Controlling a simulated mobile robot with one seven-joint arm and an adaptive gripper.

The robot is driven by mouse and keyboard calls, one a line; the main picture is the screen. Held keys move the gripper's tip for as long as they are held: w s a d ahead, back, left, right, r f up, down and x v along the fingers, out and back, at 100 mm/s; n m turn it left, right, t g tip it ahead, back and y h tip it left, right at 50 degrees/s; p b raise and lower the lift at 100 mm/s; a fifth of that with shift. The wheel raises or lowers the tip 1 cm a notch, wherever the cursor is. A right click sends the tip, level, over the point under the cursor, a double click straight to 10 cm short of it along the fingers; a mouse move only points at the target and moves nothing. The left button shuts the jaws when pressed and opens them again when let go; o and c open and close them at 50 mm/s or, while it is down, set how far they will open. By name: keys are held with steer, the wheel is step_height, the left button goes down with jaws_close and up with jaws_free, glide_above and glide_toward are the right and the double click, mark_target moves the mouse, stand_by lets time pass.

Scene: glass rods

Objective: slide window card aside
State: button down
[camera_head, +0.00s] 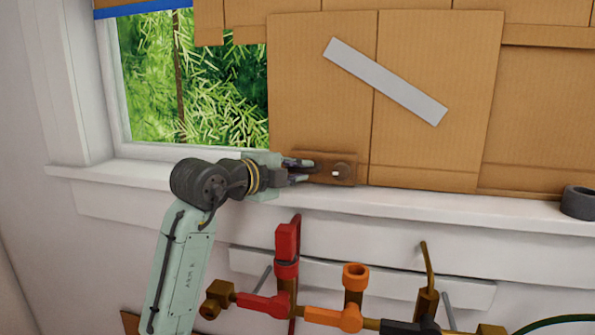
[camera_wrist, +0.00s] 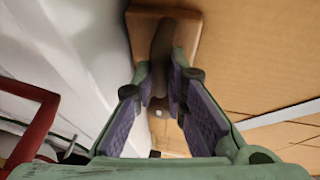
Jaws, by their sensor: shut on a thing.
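The window card (camera_head: 316,85) is a large brown cardboard panel standing over the window, with a grey strip of tape (camera_head: 385,80) slanting across it. Left of the card, the window glass (camera_head: 190,75) is uncovered and shows green foliage. A small wooden block with a dark knob (camera_head: 340,170) sits at the card's lower edge. My gripper (camera_head: 301,172) reaches it from the left. In the wrist view, the purple-padded fingers (camera_wrist: 163,92) are closed around the dark handle (camera_wrist: 163,50) on the block. The fingertips partly hide the handle.
The white sill (camera_head: 430,205) runs under the card. A dark roll (camera_head: 578,202) stands on it at the far right. Below are pipes with red (camera_head: 287,245) and orange (camera_head: 355,280) fittings and an upright brass lever (camera_head: 427,265). More cardboard (camera_head: 540,120) covers the right side.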

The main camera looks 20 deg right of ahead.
steer(key=s+d, duration=0.6)
steer(key=d, duration=0.3)
steer(key=s+d, duration=0.7)
steer(key=d, duration=0.3)
steer(key=s+d, duration=0.6)
steer(key=d, duration=0.4)
steer(key=shift+s+b, duration=0.3)
steer(key=shift+s, duration=0.05)
steer(key=c, duration=1.8)
jaws_free()
steer(key=shift+s+d, duration=0.1)
steer(key=shift+d, duration=0.05)
steer(key=shift+o, duration=1)
steer(key=shift+a, duration=0.2)
